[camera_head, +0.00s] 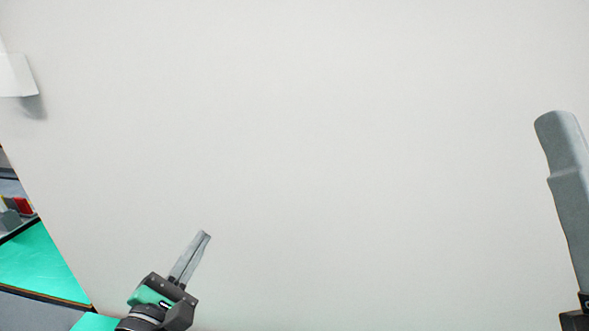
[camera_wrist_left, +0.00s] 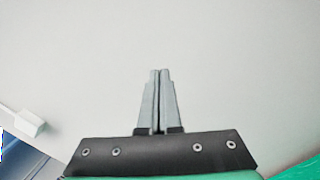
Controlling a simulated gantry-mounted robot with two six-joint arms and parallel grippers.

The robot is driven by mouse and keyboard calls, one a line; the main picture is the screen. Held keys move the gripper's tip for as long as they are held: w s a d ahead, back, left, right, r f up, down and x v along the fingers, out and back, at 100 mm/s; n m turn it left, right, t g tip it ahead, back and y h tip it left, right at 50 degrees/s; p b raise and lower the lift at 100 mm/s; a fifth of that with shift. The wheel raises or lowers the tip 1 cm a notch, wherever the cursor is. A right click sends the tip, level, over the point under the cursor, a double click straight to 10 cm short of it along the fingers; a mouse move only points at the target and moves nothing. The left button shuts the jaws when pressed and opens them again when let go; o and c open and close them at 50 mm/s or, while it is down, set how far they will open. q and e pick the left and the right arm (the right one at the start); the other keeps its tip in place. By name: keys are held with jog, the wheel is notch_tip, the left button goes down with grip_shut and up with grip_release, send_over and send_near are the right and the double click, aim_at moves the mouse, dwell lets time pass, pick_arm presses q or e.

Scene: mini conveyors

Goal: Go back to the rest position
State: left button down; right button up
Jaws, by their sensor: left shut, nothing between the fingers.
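My left gripper (camera_head: 204,236) is at the lower left of the head view, pointing up and slightly right. Its grey fingers are together with nothing between them. In the left wrist view the fingers (camera_wrist_left: 159,75) lie side by side in front of a plain pale surface. A grey finger of my right gripper (camera_head: 566,170) stands at the right edge of the head view. Only one side of it shows, so I cannot tell whether it is open or shut.
A plain pale surface (camera_head: 350,130) fills most of the head view. A white fixture (camera_head: 17,76) sticks out at the upper left. A green surface (camera_head: 42,265) and small red and grey items (camera_head: 20,206) show at the lower left. No object touches the left fingers.

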pick_arm(q)
jog(key=s+r+m+t, duration=0.4)
jog(key=s+r+m, duration=0.5)
jog(key=r+m, duration=0.3)
jog(key=s+a+r+m+t+y, duration=0.1)
jog(key=s+r+m+t, duration=0.3)
jog(key=s+r+m, duration=0.6)
notch_tip(320, 180, up, 3)
jog(key=m, duration=0.3)
jog(key=shift+m, duration=0.4)
jog(key=shift+d, duration=0.1)
